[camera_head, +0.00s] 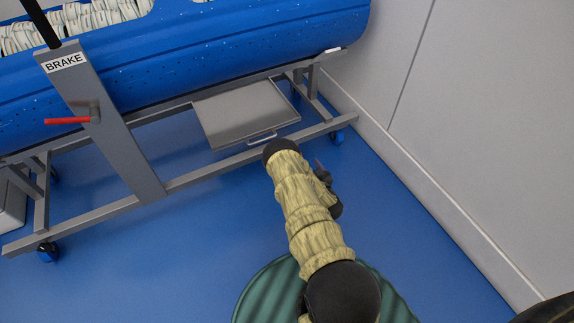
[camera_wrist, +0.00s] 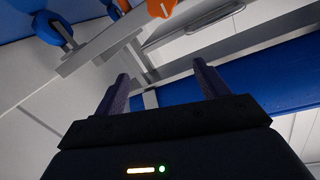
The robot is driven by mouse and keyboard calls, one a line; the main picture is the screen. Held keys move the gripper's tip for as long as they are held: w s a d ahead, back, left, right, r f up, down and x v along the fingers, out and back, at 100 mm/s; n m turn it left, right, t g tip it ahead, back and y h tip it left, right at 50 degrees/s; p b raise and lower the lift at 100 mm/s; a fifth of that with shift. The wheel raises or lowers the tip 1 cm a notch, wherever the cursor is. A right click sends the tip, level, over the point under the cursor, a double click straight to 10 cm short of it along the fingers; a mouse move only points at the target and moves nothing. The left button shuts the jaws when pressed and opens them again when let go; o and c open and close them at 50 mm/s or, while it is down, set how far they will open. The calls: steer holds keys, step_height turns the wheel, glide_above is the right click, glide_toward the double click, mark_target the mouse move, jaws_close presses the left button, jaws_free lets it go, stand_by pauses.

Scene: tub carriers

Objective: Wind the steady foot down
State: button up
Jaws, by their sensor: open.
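In the wrist view an orange part with a white line (camera_wrist: 161,8) shows at the top edge, cut off by the frame, beside a grey rail. It may be the knob of the steady foot, but I cannot tell. No foot pad is clear in either view. My gripper (camera_wrist: 160,75) is open and empty, its two dark fingers apart and pointing up in the picture, below the orange part and not touching it. In the head view my sleeved arm reaches toward the right end of the grey frame (camera_head: 232,158), and the fingers are not clear there.
The blue perforated tub (camera_head: 240,55) lies on the frame. A grey tray (camera_head: 240,110) hangs under it. A post labelled BRAKE has a red lever (camera_head: 68,121). A caster (camera_head: 337,137) stands near the wall (camera_head: 470,110). Blue floor is clear in front.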

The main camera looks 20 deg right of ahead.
steer(key=s+a+f+n+y+b, duration=0.1)
steer(key=s+f+y+b, duration=0.1)
steer(key=f, duration=0.4)
steer(key=shift+s+a+f+t, duration=0.15)
steer(key=shift+s+f+t, duration=0.25)
steer(key=shift+s, duration=0.35)
steer(key=w+b, duration=1.3)
steer(key=w, duration=0.4)
steer(key=shift+w+a+b, duration=0.2)
steer(key=shift+a+b, duration=0.1)
steer(key=c, duration=1)
